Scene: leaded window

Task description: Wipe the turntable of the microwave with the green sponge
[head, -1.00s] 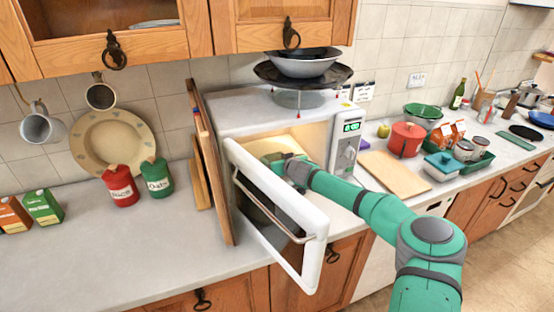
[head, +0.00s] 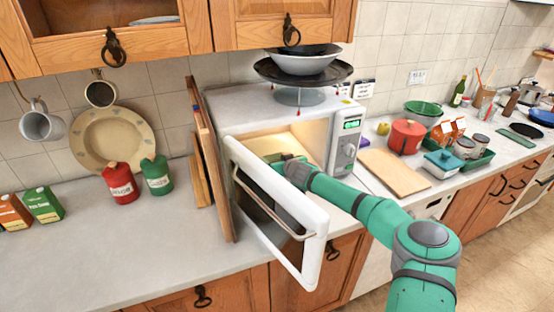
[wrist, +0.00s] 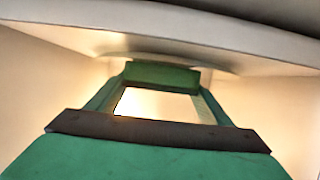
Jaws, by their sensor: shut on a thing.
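The microwave (head: 268,108) stands on the counter with its door (head: 318,222) swung open toward me. My gripper (head: 286,160) reaches over the door into the lit cavity, and its tip is partly hidden by the door. In the wrist view my gripper (wrist: 162,84) is shut on the green sponge (wrist: 160,74), which spans between the two green fingers. A pale curved edge (wrist: 210,66) behind the sponge looks like the turntable. I cannot tell whether the sponge touches it.
Wooden boards (head: 209,160) lean against the microwave's left side. A cutting board (head: 394,172) and a red pot (head: 406,136) are to the right. The counter (head: 130,250) at the left front is clear.

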